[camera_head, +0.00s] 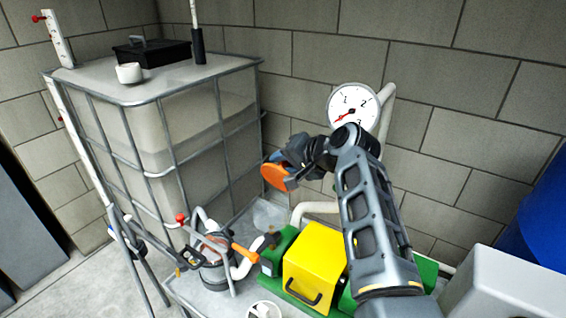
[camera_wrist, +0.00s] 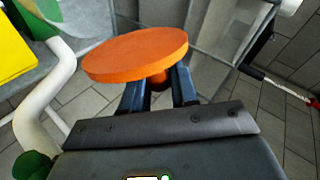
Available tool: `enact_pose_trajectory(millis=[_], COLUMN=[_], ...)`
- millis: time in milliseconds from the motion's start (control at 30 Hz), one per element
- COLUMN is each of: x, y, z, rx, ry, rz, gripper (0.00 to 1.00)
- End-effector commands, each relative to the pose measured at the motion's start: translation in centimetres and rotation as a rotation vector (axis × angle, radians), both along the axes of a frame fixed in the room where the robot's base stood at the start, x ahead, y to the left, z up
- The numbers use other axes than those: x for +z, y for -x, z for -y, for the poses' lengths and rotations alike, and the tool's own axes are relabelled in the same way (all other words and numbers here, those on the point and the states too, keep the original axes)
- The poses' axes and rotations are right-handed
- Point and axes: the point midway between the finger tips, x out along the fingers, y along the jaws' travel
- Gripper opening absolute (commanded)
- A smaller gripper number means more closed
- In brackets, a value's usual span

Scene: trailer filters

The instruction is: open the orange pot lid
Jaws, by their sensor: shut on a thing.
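The orange lid (camera_head: 275,177) is a flat round disc with a short knob beneath it in the wrist view (camera_wrist: 140,52). My gripper (camera_wrist: 160,90) is shut on the lid's knob. In the camera_head view, my gripper (camera_head: 290,178) holds the lid in the air in front of the block wall, apart from any surface. The grey metal pot (camera_head: 213,279) stands low on the tray, left of the yellow box. Its top looks uncovered, with something reddish-brown inside. Pipes and handles partly hide it.
A caged white tank (camera_head: 160,130) stands at left, with a black case (camera_head: 152,52) and white cup (camera_head: 129,73) on top. A yellow box (camera_head: 313,266) and a white pipe (camera_head: 315,210) are below my arm. A gauge (camera_head: 354,106) is on the pipe behind my arm.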

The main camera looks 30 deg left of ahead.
Motion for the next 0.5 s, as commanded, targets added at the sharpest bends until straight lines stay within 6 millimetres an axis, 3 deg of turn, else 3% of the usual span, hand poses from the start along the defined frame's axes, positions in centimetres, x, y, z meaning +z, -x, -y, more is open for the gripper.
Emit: enact_pose_trajectory(millis=[500], x=[-0.29], y=[-0.19], z=[0.03], rx=[0.001], ry=[-0.005], rz=[-0.095], gripper=[0.0])
